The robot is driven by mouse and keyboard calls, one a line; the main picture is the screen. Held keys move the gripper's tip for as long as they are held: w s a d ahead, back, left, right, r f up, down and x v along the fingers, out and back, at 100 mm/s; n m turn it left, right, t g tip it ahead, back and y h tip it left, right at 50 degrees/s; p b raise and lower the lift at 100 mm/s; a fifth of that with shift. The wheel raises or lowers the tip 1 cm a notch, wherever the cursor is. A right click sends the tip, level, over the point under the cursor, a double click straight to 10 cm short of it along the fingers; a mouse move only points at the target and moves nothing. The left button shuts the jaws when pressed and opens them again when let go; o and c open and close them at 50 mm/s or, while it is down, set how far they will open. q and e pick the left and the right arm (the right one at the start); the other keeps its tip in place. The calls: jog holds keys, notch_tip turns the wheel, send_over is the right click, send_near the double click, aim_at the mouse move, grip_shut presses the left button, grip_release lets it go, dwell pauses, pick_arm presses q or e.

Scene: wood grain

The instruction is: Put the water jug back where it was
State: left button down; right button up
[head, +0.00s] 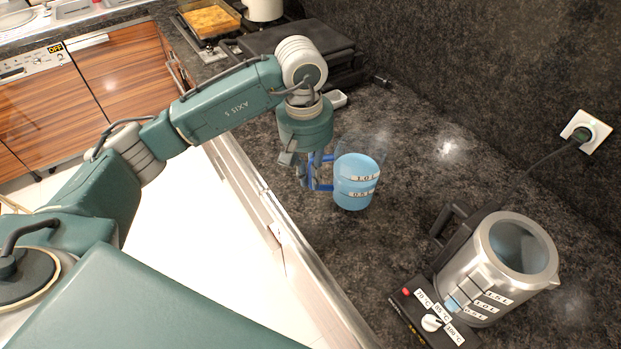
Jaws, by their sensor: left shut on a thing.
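The water jug (354,185) is a clear vessel with blue water in it, volume labels on its side and a blue handle on its left. It is upright at the dark counter, left of the kettle. I cannot tell whether its base touches the counter. My left gripper (312,176) is at the jug's handle and shut on it, with its fingers partly hidden by the handle and wrist. My right gripper is not in view.
A steel kettle (487,275) stands on a base with a temperature dial (431,322) at the lower right. A wall socket (584,131) holds a plug and cable. A black appliance (300,45) and a baking dish (211,20) are at the back. Counter between jug and kettle is clear.

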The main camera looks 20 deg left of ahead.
pick_arm(q)
notch_tip(320, 180, down, 2)
jog(key=shift+f, duration=0.1)
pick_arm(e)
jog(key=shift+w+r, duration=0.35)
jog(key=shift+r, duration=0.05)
pick_arm(q)
jog(key=shift+f, duration=0.15)
jog(key=c, duration=1.8)
grip_release()
jog(key=shift+o, duration=0.2)
jog(key=shift+s, duration=0.1)
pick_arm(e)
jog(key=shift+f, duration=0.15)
